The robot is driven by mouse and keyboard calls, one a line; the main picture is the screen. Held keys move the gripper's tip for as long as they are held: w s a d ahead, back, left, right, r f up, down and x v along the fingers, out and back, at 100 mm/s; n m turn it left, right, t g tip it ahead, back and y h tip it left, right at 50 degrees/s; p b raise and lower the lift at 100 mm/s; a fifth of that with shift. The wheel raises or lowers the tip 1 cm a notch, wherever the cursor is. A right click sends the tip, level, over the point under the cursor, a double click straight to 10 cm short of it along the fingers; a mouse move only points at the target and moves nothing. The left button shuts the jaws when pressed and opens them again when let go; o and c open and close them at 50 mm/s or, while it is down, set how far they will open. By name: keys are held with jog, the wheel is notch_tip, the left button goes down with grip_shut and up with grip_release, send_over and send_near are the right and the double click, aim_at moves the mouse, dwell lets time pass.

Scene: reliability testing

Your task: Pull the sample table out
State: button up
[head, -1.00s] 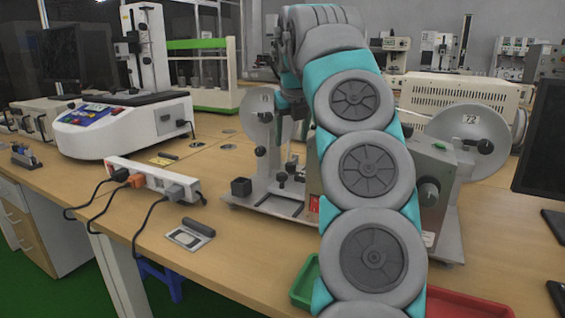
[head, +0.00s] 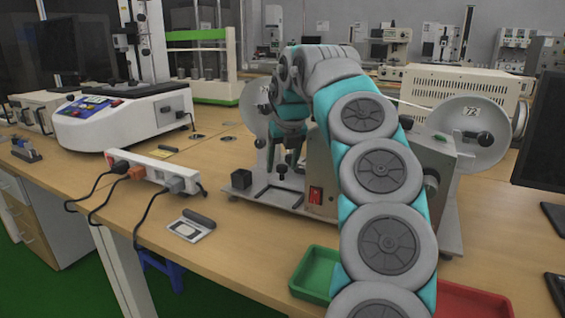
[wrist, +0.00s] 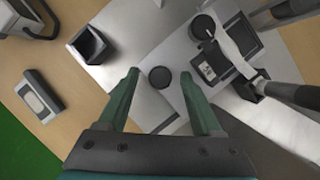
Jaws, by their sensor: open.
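The grey test machine (head: 322,168) stands on the wooden table, with a flat metal base plate (head: 262,192) and a round disc marked 72 at its right. My gripper (head: 284,158) is low over the plate, left of the machine's box. In the wrist view my gripper (wrist: 159,78) is open, its green fingers pointing at the plate. A round black knob (wrist: 160,77) shows between the fingertips; I cannot tell how far below them it is. Right of it are a black round part (wrist: 202,27) and a small labelled plate (wrist: 207,70). I cannot tell which part is the sample table.
A black square cup (head: 241,179) stands on the plate's left end. A power strip (head: 152,172) with plugs and a small grey device (head: 190,229) lie to the left. A green tray (head: 314,272) and a red tray (head: 470,301) are at the front edge, close to my arm.

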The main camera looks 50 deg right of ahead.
jog(key=shift+c, duration=0.2)
grip_shut()
dwell(0.4)
dwell(0.9)
